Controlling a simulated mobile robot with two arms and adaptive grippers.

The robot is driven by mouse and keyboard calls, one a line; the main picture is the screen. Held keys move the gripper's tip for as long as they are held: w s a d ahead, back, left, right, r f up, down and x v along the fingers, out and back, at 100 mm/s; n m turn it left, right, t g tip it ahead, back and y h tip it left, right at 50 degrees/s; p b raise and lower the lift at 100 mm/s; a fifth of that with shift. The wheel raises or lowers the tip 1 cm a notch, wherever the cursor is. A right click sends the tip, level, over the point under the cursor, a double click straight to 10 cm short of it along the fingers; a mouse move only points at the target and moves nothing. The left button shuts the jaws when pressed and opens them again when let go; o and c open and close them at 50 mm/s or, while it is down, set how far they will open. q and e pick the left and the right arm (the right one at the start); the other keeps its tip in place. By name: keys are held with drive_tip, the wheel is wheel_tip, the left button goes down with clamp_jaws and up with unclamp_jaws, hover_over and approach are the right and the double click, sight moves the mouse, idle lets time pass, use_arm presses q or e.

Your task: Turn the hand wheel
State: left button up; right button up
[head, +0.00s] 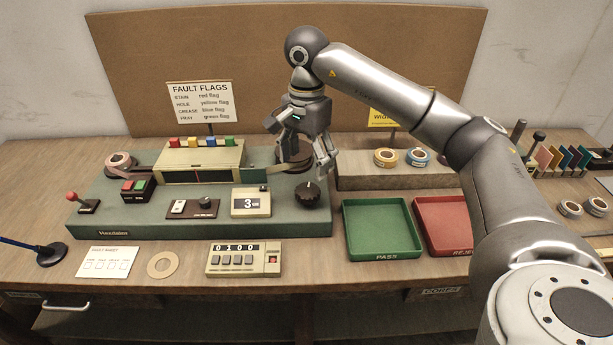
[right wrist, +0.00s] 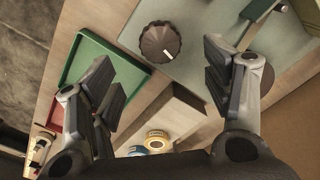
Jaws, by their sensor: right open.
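The hand wheel, a dark ribbed knob with a white line on its top (head: 308,196), sits at the right front of the green machine base (head: 120,215). In the right wrist view the hand wheel (right wrist: 159,42) shows near the top, between and beyond the two fingers. My right gripper (head: 301,157) hangs over the right end of the machine, behind and above the hand wheel. Its fingers (right wrist: 163,82) are spread wide with nothing between them, and apart from the wheel. My left gripper is not in view.
A green tray (head: 382,254) marked PASS and a red tray (head: 442,206) stand right of the machine. Tape rolls (head: 386,157) sit on a raised block (head: 360,180). A counter box (head: 243,261) lies in front. A dark reel (head: 292,161) is partly hidden behind my gripper.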

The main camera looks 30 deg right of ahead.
sight(310, 189)
wheel_tip(310, 189, up, 4)
drive_tip(key=shift+f, duration=0.1)
idle(1.3)
drive_tip(key=f+m+p, duration=0.2)
drive_tip(key=f+p, duration=0.2)
drive_tip(key=f+m+p, duration=0.3)
drive_tip(key=f+p, duration=0.1)
drive_tip(key=f+m+p, duration=0.3)
drive_tip(key=f+p, duration=0.1)
drive_tip(key=shift+d+f, duration=0.1)
drive_tip(key=shift+d, duration=0.3)
